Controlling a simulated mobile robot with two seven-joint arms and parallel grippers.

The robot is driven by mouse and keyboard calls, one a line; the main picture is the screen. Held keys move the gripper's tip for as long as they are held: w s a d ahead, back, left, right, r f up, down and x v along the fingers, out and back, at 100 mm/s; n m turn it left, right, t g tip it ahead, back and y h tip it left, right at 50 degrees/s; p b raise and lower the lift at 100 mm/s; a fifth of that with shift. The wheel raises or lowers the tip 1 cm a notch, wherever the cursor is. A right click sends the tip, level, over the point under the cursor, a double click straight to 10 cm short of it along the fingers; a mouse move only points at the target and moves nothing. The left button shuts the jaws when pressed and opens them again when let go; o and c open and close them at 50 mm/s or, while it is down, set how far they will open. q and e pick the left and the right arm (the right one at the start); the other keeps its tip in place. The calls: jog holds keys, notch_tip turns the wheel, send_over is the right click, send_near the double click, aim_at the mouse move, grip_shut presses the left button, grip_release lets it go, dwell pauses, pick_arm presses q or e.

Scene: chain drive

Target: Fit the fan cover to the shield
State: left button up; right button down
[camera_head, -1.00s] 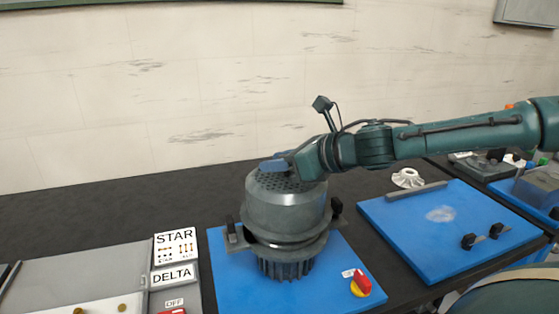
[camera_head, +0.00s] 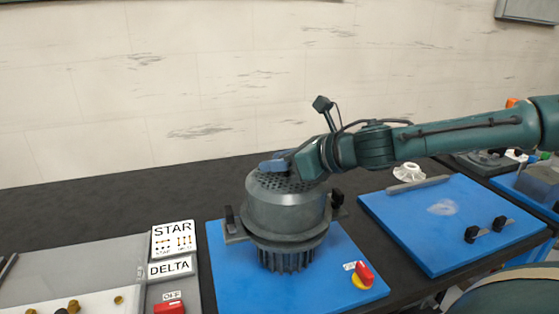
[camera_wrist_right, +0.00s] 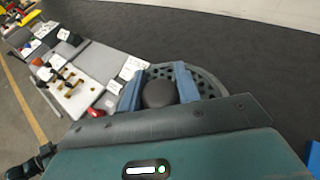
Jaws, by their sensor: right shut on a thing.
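The fan cover (camera_head: 287,214) is a grey drum with a perforated top. It is upright over the finned motor, its lower edge at or just above the wide grey shield (camera_head: 290,247); I cannot tell if it is fully seated. My right gripper (camera_head: 276,165) reaches in from the right and is shut at the top of the cover. In the right wrist view, its blue fingers (camera_wrist_right: 158,86) stand on both sides of a dark round knob on the perforated top (camera_wrist_right: 210,84). The shield's far side is hidden behind the cover. My left gripper is not in view.
The motor stands on a blue plate (camera_head: 225,285) with dark clamps beside it and a red-yellow switch (camera_head: 363,275). A STAR/DELTA panel (camera_head: 172,255) is at left. Another blue board (camera_head: 400,225) and a white fan wheel (camera_head: 408,172) are at right. The back table is clear.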

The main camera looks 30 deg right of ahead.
jog(key=shift+f+b, duration=0.55)
jog(key=shift+f, duration=0.05)
jog(key=shift+f+b, duration=0.3)
jog(key=c, duration=1.3)
grip_release()
jog(key=o, duration=0.3)
jog(key=shift+o, duration=0.4)
